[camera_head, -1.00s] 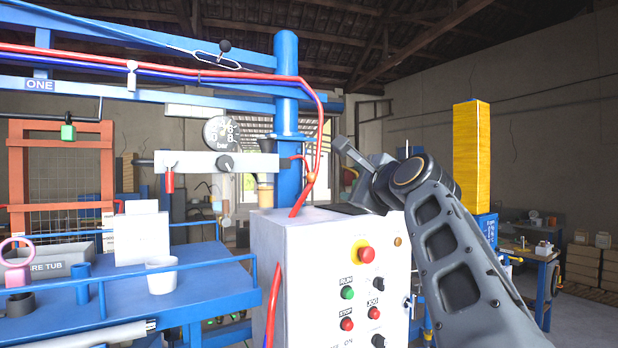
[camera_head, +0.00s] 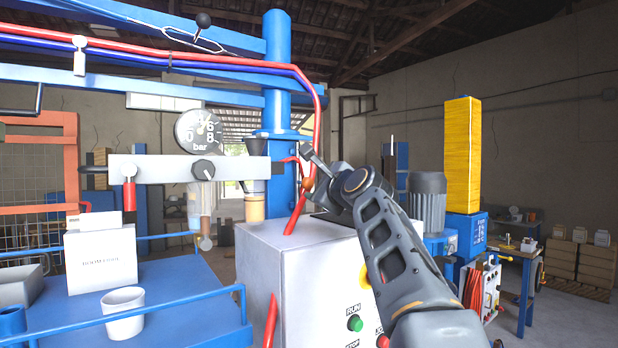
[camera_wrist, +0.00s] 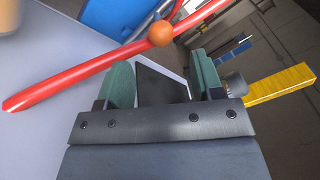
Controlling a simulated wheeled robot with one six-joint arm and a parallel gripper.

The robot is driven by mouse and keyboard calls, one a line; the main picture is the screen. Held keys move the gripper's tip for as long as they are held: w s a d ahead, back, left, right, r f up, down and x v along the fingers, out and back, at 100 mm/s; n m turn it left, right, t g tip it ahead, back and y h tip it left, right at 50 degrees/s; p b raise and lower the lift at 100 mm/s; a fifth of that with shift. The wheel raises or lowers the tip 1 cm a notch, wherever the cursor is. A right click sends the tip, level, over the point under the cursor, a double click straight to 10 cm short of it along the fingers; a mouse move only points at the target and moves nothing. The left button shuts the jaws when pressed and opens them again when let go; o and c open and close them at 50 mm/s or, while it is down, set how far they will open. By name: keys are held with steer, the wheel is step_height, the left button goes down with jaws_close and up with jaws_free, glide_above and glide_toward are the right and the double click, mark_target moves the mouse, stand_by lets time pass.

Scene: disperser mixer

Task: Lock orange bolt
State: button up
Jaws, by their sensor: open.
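The orange bolt shows as a round orange knob (camera_head: 308,184) beside the red hose, near the blue column and just above the white control cabinet. In the wrist view the orange bolt (camera_wrist: 160,33) sits against the red hose (camera_wrist: 85,78), beyond my fingers. My gripper (camera_head: 307,150) is close to it in the head view, seen mostly edge-on. In the wrist view my gripper (camera_wrist: 165,82) has its two green-padded fingers apart, with nothing held between them. The knob is outside the fingers, apparently not touched.
The white control cabinet (camera_head: 270,265) stands below my gripper. The blue column (camera_head: 277,85) rises close behind. A pressure gauge (camera_head: 199,130) and grey bar (camera_head: 140,168) are at left. A white cup (camera_head: 124,312) stands on the blue table (camera_head: 185,300). A yellow pillar (camera_head: 462,155) is at right.

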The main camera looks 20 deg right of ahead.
mark_target(309, 183)
steer(key=w+p, duration=0.2)
steer(key=w, duration=0.4)
steer(key=shift+w, duration=0.35)
steer(key=shift+c, duration=0.2)
jaws_close()
